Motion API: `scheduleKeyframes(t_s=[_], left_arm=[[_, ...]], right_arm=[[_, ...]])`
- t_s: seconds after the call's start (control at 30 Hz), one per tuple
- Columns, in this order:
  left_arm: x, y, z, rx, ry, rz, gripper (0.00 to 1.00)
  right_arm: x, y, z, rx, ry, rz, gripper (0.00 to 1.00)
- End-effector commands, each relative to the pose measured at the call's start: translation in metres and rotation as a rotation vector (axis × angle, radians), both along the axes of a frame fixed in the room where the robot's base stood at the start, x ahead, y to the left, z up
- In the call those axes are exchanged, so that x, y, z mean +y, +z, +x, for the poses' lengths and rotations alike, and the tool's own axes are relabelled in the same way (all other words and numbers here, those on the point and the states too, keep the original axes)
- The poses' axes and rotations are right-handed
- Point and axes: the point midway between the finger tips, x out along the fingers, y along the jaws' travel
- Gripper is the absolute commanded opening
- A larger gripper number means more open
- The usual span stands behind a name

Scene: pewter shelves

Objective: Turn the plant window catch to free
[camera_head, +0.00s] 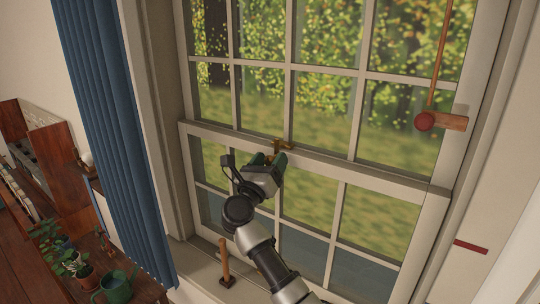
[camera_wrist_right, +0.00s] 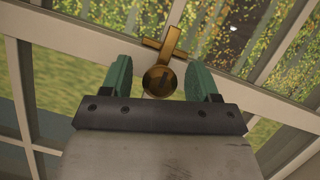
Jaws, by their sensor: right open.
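The brass window catch (camera_head: 281,146) sits on the meeting rail of the sash window, near the middle of the head view. In the right wrist view the catch (camera_wrist_right: 162,76) shows a round knob below a crossbar. My right gripper (camera_head: 267,158) is just below and in front of the catch. In the right wrist view its green fingers (camera_wrist_right: 160,78) are apart, with the round knob between them. A gap shows on both sides of the knob, and the fingers do not appear to touch it. My left gripper is not in view.
A wooden stick with a red ball and block (camera_head: 440,121) hangs at the upper right. A small wooden-handled object (camera_head: 225,262) stands on the sill. A blue curtain (camera_head: 112,120) hangs at left. Potted plants (camera_head: 86,276) and a green watering can (camera_head: 117,286) stand lower left.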

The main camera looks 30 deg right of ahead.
Motion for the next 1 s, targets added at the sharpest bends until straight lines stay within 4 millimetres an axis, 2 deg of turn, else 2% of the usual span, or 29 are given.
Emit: scheduleKeyframes(t_s=[0.27, 0.37, 0.6, 0.83, 1.0], left_arm=[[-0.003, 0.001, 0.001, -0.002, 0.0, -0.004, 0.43], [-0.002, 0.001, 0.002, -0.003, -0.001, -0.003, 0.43], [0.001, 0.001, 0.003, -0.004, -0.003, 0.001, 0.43], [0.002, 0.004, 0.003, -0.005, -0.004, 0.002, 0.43], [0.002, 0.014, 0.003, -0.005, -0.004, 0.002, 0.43]], right_arm=[[-0.002, 0.0, 0.001, 0.001, 0.0, 0.0, 0.6], [-0.002, 0.0, 0.001, 0.001, 0.0, 0.0, 0.48], [-0.001, 0.0, 0.001, 0.001, 0.001, 0.0, 0.11], [-0.001, 0.001, 0.001, 0.017, 0.001, -0.007, 0.11], [-0.001, 0.002, 0.001, 0.075, 0.002, -0.03, 0.11]])
